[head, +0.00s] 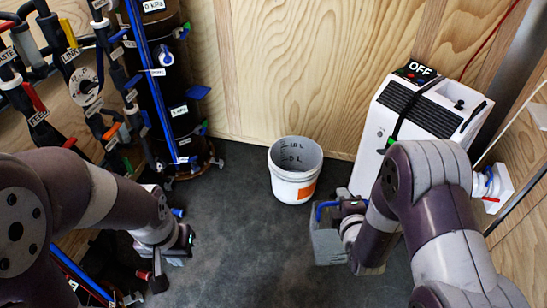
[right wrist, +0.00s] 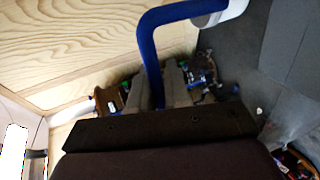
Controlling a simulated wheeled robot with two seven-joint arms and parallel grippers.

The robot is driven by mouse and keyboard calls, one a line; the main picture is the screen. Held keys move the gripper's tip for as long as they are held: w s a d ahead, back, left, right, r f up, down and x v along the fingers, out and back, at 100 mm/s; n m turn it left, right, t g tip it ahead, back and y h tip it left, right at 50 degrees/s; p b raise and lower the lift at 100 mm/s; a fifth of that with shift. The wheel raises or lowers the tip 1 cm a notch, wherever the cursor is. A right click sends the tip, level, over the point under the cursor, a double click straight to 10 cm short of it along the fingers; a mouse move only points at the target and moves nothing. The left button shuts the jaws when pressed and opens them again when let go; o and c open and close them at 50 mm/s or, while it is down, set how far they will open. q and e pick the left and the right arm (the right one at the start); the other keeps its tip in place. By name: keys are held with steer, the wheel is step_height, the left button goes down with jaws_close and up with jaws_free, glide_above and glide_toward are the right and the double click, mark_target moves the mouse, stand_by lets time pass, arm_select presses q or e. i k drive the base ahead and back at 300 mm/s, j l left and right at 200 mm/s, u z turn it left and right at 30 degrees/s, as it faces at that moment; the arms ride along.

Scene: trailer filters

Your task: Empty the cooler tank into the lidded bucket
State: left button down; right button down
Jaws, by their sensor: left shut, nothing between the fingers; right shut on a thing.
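The white bucket (head: 294,175) stands upright on the dark floor in the middle of the head view. Its top is open, with level marks on the inner wall and an orange label outside. The white cooler (head: 378,125) stands right of it, with a black grille and an "OFF" display; my right arm hides part of it. My right gripper (head: 338,210), low in front of the cooler, is shut on a blue bent tube (head: 322,207). The right wrist view shows this tube (right wrist: 150,48) between the fingers, joined to a white end. My left gripper (head: 168,268) is shut and empty, low at the left.
A dark tank (head: 168,85) with blue pipes and several labelled valves fills the left. Plywood walls (head: 285,60) close off the back and right. The floor (head: 245,245) between my grippers and in front of the bucket is clear.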

mark_target(295, 162)
steer(key=i, duration=1.8)
steer(key=j, duration=0.05)
